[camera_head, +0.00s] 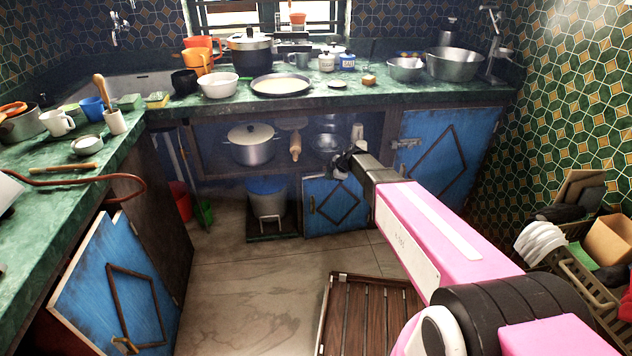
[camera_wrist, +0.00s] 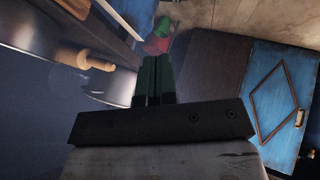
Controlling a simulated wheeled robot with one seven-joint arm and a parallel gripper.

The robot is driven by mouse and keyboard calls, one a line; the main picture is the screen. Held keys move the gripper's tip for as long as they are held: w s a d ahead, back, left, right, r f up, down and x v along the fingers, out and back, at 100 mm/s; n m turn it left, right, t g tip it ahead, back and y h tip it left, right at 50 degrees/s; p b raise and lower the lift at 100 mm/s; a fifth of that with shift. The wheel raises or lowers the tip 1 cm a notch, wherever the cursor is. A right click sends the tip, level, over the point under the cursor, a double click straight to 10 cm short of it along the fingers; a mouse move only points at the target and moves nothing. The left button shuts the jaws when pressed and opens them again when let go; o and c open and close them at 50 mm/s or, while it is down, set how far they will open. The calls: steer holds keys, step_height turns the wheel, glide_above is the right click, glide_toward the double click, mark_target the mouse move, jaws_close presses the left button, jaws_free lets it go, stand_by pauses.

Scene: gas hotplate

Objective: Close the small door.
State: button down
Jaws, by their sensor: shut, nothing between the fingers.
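The small blue door (camera_head: 335,203), with a dark diamond frame and a small latch at its left edge, stands below the shelf under the back counter. How far it stands open is hard to tell. My gripper (camera_head: 343,160) is just above the door's top edge in the head view, in front of the shelf opening; contact cannot be made out. In the wrist view my gripper (camera_wrist: 156,78) is shut and empty, its fingers side by side. The small door is not clearly visible there.
A larger blue door (camera_head: 440,150) is at the right and another blue door (camera_head: 118,285) swings out at the left. A pot (camera_head: 252,144) and rolling pin (camera_head: 295,146) are on the shelf. A lidded bin (camera_head: 267,198) stands left of the small door. A slatted wooden board (camera_head: 365,315) lies in front.

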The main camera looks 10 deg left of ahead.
mark_target(314, 177)
steer(key=x, duration=0.3)
steer(key=w+x, duration=0.1)
steer(key=x, duration=0.3)
steer(key=w+r+x, duration=0.1)
steer(key=x, duration=0.3)
steer(key=shift+w+a+f, duration=0.15)
steer(key=shift+w+a, duration=0.15)
steer(key=shift+a, duration=0.1)
steer(key=shift+w+a, duration=0.2)
steer(key=shift+w, duration=0.15)
steer(key=shift+w, duration=0.1)
steer(key=shift+w+a, duration=0.3)
steer(key=shift+w, duration=0.25)
steer(key=shift+w+a, duration=0.3)
steer(key=shift+w, duration=0.25)
steer(key=shift+s, duration=0.15)
